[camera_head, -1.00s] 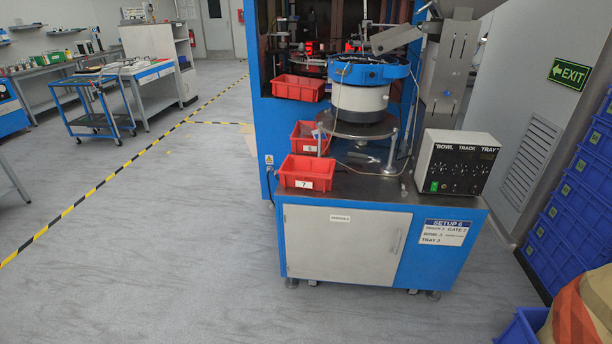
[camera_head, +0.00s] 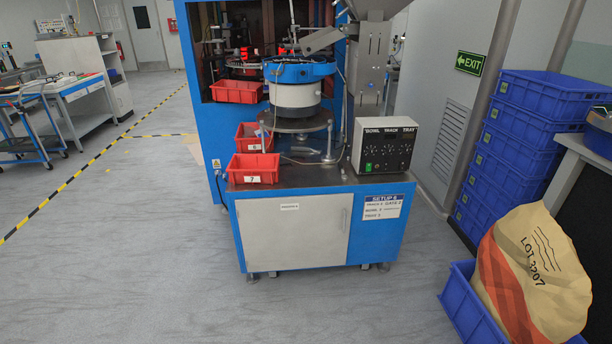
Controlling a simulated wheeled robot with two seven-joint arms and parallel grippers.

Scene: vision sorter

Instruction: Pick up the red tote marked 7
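The red tote marked 7 (camera_head: 253,168) sits on the front left corner of the blue machine's steel top (camera_head: 315,178). Its white label with the 7 faces me, and it looks empty. A second red tote, its label hard to read (camera_head: 253,137), stands just behind it with something pale inside. A third red tote (camera_head: 237,91) is farther back, higher up, at the machine's opening. Neither of my grippers shows in the view.
The control box (camera_head: 386,146) and the bowl feeder (camera_head: 297,85) stand on the machine top. Stacked blue crates (camera_head: 497,150) and a blue crate (camera_head: 459,304) holding a sack (camera_head: 535,270) are at the right. The floor (camera_head: 130,260) in front and left is clear.

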